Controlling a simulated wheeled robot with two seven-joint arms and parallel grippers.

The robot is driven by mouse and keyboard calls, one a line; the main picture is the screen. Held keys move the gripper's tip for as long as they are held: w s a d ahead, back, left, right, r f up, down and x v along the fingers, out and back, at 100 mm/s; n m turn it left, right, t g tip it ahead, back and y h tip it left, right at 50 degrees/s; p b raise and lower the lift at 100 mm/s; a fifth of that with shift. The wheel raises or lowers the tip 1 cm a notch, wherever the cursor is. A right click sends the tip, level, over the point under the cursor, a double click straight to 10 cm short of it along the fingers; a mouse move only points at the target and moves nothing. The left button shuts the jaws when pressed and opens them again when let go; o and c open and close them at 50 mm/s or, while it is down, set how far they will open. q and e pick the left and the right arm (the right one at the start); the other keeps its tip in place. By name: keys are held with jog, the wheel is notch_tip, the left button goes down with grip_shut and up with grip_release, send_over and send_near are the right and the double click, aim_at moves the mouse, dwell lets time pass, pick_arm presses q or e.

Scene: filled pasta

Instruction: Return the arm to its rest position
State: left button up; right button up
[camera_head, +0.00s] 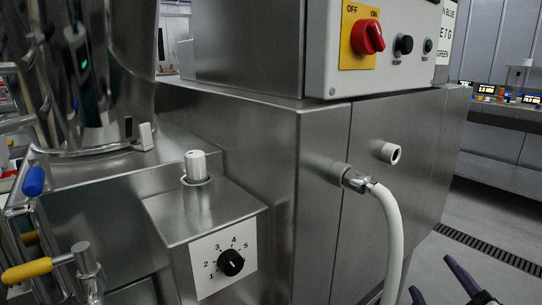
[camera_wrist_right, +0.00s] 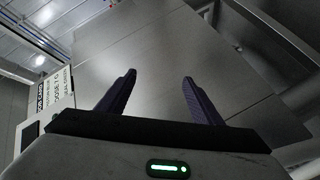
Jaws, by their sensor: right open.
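My right gripper (camera_head: 440,280) shows at the bottom right corner of the head view, with its dark fingertips raised and apart. In the right wrist view its two purple-black fingers (camera_wrist_right: 158,95) stand wide apart with nothing between them. Beyond the fingers there is a large plain steel panel (camera_wrist_right: 150,50). In the head view the gripper is to the right of the white hose (camera_head: 392,245) and apart from it. My left gripper is not in either view.
A steel machine fills the middle, with a red switch (camera_head: 367,37), a numbered dial (camera_head: 231,262) and a white knob (camera_head: 196,165). Blue and yellow handles (camera_head: 27,270) stand at left. Floor with a drain (camera_head: 490,250) is open at right.

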jog(key=s+a+f+m+g+y, duration=0.15)
jog(key=s+f+g, duration=0.25)
jog(key=s+f, duration=0.4)
jog(key=s+a+f+m+g+y, duration=0.1)
jog(key=s+a+f+m+g, duration=0.25)
jog(key=s+f, duration=0.4)
jog(key=s+a+f+m+g+y, duration=0.15)
jog(key=s+f+g, duration=0.25)
jog(key=s+f, duration=0.4)
pick_arm(q)
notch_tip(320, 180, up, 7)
jog(key=p, duration=1)
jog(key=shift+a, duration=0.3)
pick_arm(e)
jog(key=w+a+t+y, duration=0.2)
jog(key=w+a+t, duration=0.2)
jog(key=a, duration=0.3)
jog(key=shift+a, duration=0.2)
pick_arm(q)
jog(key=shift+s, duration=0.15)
pick_arm(e)
jog(key=shift+w+t, duration=0.1)
jog(key=shift+t, duration=0.15)
